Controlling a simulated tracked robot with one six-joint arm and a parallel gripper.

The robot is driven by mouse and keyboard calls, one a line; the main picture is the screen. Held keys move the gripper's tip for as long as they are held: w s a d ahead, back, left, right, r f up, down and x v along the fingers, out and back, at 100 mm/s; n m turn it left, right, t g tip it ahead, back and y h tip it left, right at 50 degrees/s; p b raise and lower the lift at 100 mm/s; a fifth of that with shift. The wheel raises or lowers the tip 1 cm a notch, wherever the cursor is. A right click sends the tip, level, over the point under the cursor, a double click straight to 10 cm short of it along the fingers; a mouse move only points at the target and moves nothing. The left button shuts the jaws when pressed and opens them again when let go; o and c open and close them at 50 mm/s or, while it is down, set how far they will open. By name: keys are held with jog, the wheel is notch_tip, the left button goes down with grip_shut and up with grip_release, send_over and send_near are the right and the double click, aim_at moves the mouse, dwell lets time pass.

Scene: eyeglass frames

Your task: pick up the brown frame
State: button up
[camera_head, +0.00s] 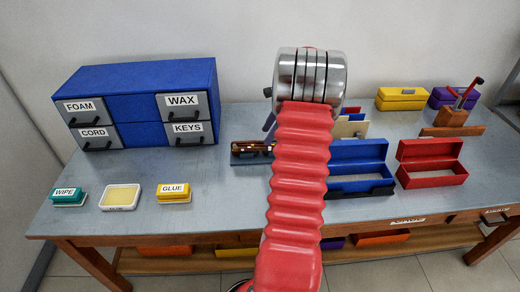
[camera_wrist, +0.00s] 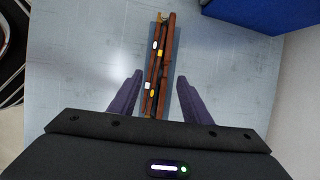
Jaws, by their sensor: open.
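The brown frame (camera_wrist: 165,48) lies lengthwise on a narrow dark tray (camera_wrist: 176,48) in the wrist view, with small white and yellow tags along it. In the head view the brown frame (camera_head: 250,147) shows on the tray (camera_head: 240,160), left of my red arm, which covers the tray's right end. My gripper (camera_wrist: 160,78) is open, with one dark finger on each side of the frame and tray. The frame's near end is hidden behind the gripper body. I cannot tell how high the fingers are above the table.
A blue drawer cabinet (camera_head: 135,80) stands at the back left. WIPE (camera_head: 68,198), a yellow pad (camera_head: 120,196) and GLUE (camera_head: 174,193) sit at the front left. An open blue case (camera_head: 358,160) and red case (camera_head: 431,160) stand to the right.

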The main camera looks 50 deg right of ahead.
aim_at(263, 146)
jog(key=shift+x, duration=2.6)
jog(key=shift+d, duration=0.1)
grip_shut()
jog(key=shift+w, duration=0.1)
